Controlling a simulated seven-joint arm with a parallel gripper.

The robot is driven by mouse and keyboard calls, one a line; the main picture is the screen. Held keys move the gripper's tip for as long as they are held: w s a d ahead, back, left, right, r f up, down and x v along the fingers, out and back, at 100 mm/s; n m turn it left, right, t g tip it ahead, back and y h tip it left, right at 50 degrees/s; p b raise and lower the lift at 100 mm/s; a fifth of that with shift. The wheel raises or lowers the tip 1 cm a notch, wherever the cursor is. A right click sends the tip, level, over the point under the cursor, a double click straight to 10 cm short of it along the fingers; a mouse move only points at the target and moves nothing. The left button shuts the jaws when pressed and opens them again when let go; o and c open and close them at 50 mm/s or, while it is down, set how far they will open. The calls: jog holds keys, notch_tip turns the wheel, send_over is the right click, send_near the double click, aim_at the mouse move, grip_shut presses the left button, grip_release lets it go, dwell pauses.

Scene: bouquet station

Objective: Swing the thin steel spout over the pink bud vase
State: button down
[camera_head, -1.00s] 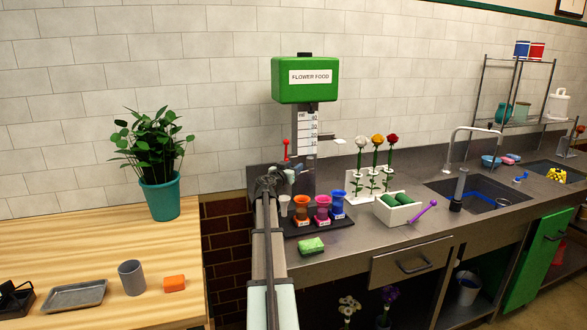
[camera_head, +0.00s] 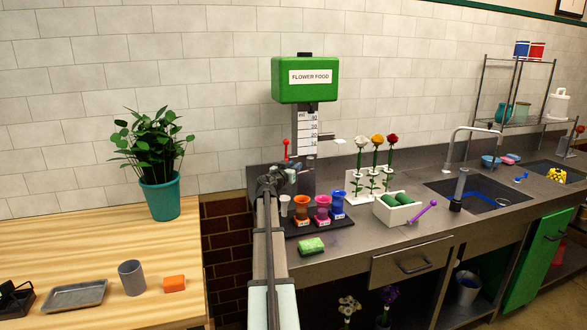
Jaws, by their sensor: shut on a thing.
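The pink bud vase (camera_head: 322,210) stands upright between the orange vase (camera_head: 302,206) and the blue vase (camera_head: 338,204) on a dark tray (camera_head: 310,231). My gripper (camera_head: 292,176) is at the foot of the green flower food dispenser (camera_head: 305,80), above and left of the orange vase. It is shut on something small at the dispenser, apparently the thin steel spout. My gripper and arm hide most of the held part, and the spout's outline is too small to make out. My gripper is left of the pink vase, not over it.
A red-knobbed lever (camera_head: 286,146) rises just behind my gripper. A white stand (camera_head: 366,188) with three flowers and a white box (camera_head: 398,209) of green foam are to the right. A green sponge (camera_head: 311,246) lies in front of the tray.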

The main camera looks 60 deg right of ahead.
jog(key=shift+s+a, duration=0.1)
jog(key=shift+s, duration=0.05)
jog(key=s+n+t, duration=0.3)
jog(key=s+t, duration=0.1)
jog(key=s, duration=0.4)
jog(key=shift+t+y, duration=0.3)
dwell(1.2)
jog(key=shift+s, duration=0.15)
dwell(0.3)
jog(key=c, duration=1.1)
grip_release()
